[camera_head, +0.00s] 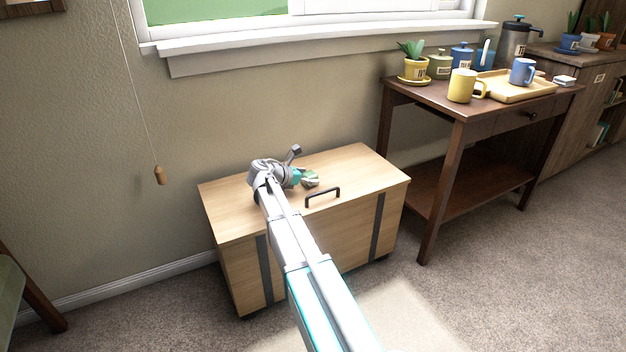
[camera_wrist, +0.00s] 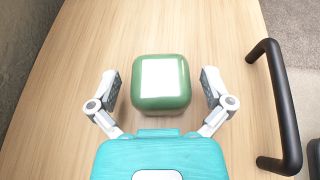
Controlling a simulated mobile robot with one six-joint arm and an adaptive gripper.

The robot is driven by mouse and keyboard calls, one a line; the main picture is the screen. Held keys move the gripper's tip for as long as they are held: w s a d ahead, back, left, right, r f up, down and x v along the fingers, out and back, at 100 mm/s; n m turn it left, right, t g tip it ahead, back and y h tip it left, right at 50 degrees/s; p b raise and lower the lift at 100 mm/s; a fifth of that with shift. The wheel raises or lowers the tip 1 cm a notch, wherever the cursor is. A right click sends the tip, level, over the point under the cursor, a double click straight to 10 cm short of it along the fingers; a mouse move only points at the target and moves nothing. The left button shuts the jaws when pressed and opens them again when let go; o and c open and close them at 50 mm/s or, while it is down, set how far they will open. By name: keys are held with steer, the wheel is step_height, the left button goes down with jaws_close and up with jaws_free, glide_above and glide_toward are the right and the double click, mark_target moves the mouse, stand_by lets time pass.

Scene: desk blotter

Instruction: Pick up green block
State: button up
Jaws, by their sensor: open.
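The green block (camera_wrist: 160,104) has rounded edges and a white patch on its upper face. It rests on the light wooden chest lid (camera_wrist: 215,25). In the wrist view it sits between the two fingers of my gripper (camera_wrist: 162,95), with a gap on each side. The gripper is open and holds nothing.
A wooden side table (camera_head: 440,105) to the right holds a tray (camera_head: 530,92), a yellow mug (camera_head: 461,86), a blue mug (camera_head: 522,71) and a potted plant (camera_head: 416,69). The lid's back right is clear.

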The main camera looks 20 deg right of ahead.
mark_target(309, 173)
steer(key=c, duration=1.3)
steer(key=shift+o, duration=0.2)
steer(key=shift+r, duration=0.15)
step_height(309, 173, up, 3)
steer(key=p, duration=0.3)
steer(key=s+a+r+p, duration=0.1)
steer(key=s+r+p, duration=0.8)
steer(key=s, duration=0.5)
steer(key=shift+a+r+p, duration=0.3)
steer(key=shift+r+p, duration=0.1)
steer(key=shift+p, duration=0.1)
